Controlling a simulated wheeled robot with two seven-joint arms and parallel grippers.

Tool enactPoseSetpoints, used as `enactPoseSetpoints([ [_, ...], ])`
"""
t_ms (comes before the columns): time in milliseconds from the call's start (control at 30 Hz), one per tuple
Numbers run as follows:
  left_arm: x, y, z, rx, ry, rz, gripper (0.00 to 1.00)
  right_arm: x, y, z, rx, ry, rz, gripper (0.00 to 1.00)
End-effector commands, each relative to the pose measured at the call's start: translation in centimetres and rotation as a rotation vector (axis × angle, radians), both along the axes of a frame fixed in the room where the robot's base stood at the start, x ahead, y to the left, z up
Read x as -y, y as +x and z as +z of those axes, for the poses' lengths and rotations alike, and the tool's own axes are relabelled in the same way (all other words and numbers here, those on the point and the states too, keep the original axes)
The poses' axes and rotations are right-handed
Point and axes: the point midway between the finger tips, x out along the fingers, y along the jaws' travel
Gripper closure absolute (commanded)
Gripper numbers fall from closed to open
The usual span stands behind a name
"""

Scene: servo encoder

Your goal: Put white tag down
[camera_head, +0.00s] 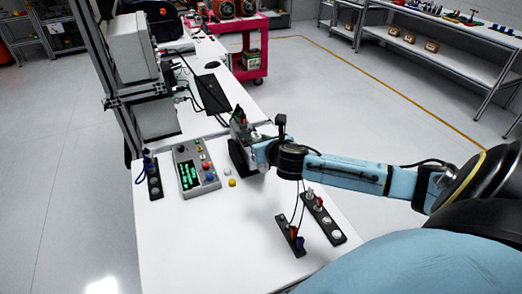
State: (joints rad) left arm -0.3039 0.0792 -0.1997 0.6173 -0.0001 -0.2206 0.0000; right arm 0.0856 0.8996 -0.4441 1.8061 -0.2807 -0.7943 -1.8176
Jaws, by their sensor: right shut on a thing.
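My right gripper (258,152) reaches in from the right over the white table (205,235), near a black stand (238,157) with grey parts on top. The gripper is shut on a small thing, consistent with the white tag. The tag is too small and too hidden by the gripper to make out clearly, and I cannot tell whether it touches the stand or the table. My left gripper is not in view.
A grey control box (197,168) with green displays and a black button strip (153,177) stand on the left. A yellow button (232,183) lies near the gripper. Two black strips (290,236) (324,217) with cables lie below the arm. The front left table is clear.

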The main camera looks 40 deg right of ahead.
Motion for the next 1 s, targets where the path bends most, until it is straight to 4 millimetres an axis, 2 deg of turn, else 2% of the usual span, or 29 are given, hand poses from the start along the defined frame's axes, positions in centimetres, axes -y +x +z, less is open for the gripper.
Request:
enactPoseSetpoints([
  [300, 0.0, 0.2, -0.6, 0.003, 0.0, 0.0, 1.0, -0.1, -0.1, -3.8, -0.003, 0.001, 0.0, 0.99],
  [633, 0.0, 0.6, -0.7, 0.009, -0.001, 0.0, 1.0, 0.0, 0.0, -4.0, -0.002, -0.001, 0.001, 0.99],
  [667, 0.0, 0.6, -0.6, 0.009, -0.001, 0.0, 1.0, 0.0, 0.0, -4.0, -0.002, -0.001, 0.001, 0.75],
  [800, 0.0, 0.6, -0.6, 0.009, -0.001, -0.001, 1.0, 0.0, 0.0, -3.9, -0.002, -0.001, 0.001, 0.57],
  [1000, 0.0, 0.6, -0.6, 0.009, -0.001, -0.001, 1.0, 0.0, 0.0, -3.9, -0.002, -0.001, 0.001, 0.56],
])
